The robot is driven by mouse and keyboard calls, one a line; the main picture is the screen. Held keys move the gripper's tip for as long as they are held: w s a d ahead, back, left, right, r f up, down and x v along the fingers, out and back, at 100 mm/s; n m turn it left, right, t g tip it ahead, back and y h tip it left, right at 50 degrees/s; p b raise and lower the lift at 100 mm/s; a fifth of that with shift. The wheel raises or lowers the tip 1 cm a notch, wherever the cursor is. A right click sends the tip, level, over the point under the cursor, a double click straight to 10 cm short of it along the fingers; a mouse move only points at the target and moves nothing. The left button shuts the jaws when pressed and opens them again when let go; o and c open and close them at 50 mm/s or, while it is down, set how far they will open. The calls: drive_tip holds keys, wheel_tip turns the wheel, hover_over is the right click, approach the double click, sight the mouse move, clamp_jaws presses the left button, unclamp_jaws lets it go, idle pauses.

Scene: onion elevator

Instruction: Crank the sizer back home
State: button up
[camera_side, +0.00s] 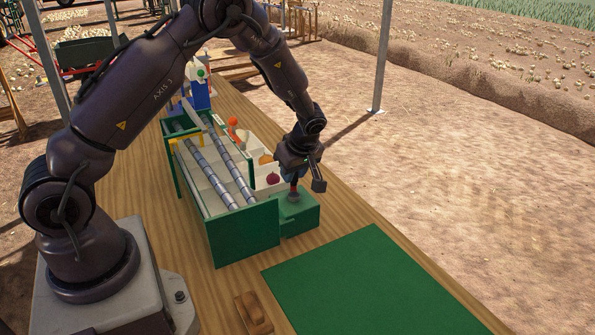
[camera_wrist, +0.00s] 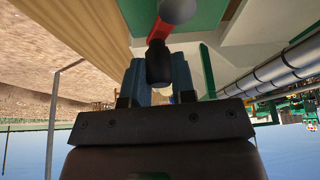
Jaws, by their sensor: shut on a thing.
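The sizer is a green-framed machine (camera_side: 245,235) with long grey rollers (camera_side: 205,170), standing on the wooden table. A green box (camera_side: 303,218) adjoins its near right end, with the crank on top. The crank (camera_wrist: 159,32) has a red arm, a grey round hub (camera_wrist: 177,10) and a black handle knob (camera_wrist: 158,66). My gripper (camera_side: 291,178) is over the green box, pointing down. In the wrist view its blue fingers (camera_wrist: 160,72) are shut around the black knob. In the side view the crank is mostly hidden by my gripper; only a bit of red shows.
Beside the rollers are pale bins with a purple onion (camera_side: 272,178) and an orange-brown onion (camera_side: 266,159). A blue-and-white device (camera_side: 200,95) stands at the far end. A flat green mat (camera_side: 365,285) and a small brown wooden block (camera_side: 253,313) lie nearer. A post (camera_side: 382,60) rises beyond the table.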

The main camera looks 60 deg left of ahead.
drive_tip(key=shift+s, duration=0.1)
idle(0.3)
drive_tip(key=shift+s, duration=0.55)
drive_tip(key=shift+s+d, duration=0.1)
drive_tip(key=shift+s, duration=0.6)
drive_tip(key=shift+s+d, duration=0.35)
drive_tip(key=shift+s, duration=0.2)
